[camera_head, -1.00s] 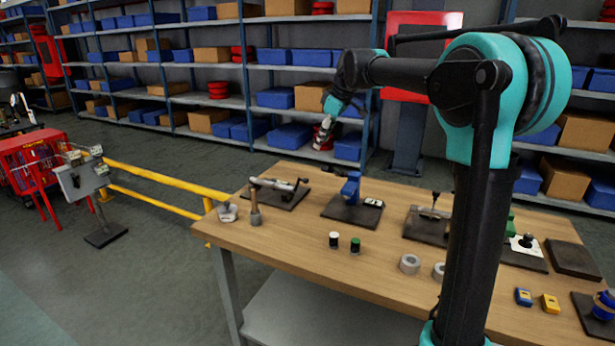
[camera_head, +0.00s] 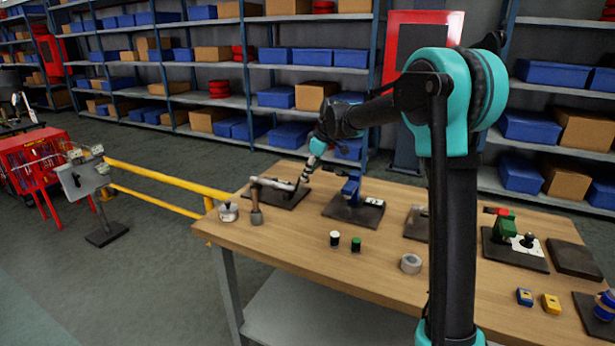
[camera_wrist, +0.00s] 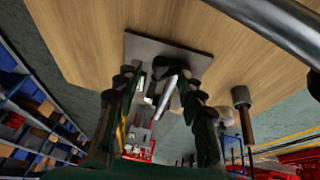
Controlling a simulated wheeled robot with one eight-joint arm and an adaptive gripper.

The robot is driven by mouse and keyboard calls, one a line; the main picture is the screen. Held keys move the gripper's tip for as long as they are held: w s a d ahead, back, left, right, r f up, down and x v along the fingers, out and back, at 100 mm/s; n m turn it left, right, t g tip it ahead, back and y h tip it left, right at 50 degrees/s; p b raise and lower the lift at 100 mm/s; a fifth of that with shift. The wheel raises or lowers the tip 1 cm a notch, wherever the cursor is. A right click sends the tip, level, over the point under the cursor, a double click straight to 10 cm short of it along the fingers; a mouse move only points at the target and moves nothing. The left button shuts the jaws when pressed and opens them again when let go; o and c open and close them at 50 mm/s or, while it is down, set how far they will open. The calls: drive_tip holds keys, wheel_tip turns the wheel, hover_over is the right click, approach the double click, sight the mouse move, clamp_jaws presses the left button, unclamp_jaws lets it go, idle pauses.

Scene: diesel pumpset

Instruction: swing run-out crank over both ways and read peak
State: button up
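A fixture at the bench's far left end, which appears to be the run-out crank, has a dark base plate (camera_head: 283,199) and a pale grey bar (camera_head: 274,184) lying across it. My gripper (camera_head: 303,180) points down at the bar's right end in the head view; whether it touches is too small to tell. In the wrist view my gripper (camera_wrist: 158,88) has its two dark fingers spread apart, with the base plate (camera_wrist: 150,44) and a short bright rod showing between and beyond them. A large silver bar (camera_wrist: 275,28) crosses the upper right there. No peak reading is legible.
A blue fixture (camera_head: 351,186) stands close right of my gripper. A wooden-handled tool (camera_head: 256,206) and a small metal pot (camera_head: 228,211) stand at the left corner. Two small cylinders and a grey ring (camera_head: 411,263) sit further forward. The bench's front left is clear.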

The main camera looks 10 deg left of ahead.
drive_tip(key=shift+x, duration=1.15)
drive_tip(key=shift+c, duration=0.6)
clamp_jaws()
